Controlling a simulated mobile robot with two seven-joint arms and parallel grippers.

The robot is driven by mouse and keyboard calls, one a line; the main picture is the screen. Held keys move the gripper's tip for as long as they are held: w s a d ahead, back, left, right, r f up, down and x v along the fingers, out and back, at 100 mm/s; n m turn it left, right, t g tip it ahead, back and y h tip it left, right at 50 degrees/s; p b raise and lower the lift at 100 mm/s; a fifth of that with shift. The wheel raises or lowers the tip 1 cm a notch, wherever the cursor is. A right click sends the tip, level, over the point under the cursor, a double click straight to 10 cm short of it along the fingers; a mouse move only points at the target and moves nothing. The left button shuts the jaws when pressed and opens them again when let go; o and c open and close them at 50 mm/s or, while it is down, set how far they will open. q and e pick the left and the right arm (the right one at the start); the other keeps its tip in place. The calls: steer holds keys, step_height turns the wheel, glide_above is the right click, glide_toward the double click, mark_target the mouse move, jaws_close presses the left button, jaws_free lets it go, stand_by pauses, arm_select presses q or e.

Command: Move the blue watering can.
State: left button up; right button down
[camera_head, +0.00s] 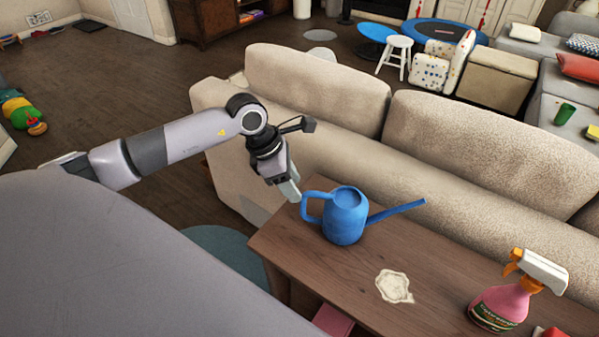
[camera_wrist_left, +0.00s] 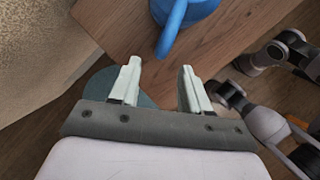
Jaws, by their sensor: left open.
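The blue watering can (camera_head: 345,217) stands upright near the left end of a wooden table, its handle to the left and its spout to the right. In the left wrist view its body (camera_wrist_left: 194,6) and handle (camera_wrist_left: 172,32) show at the top edge, partly cut off. My left gripper (camera_head: 291,190) is just left of the handle in the head view. In the left wrist view its two fingers (camera_wrist_left: 158,88) are apart with nothing between them, and the handle lies beyond the fingertips. My right gripper cannot be made out.
The wooden table (camera_head: 345,280) also bears a pale scalloped piece (camera_head: 394,287) and a pink spray bottle (camera_head: 502,303) with an orange and white head. A beige sofa (camera_head: 420,150) runs right behind the table. Open floor (camera_head: 80,100) lies to the left.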

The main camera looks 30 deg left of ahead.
mark_target(304, 202)
arm_select(q)
steer(key=shift+f, duration=0.1)
stand_by(0.3)
steer(key=shift+x, duration=3.5)
steer(key=shift+d, duration=0.1)
jaws_close()
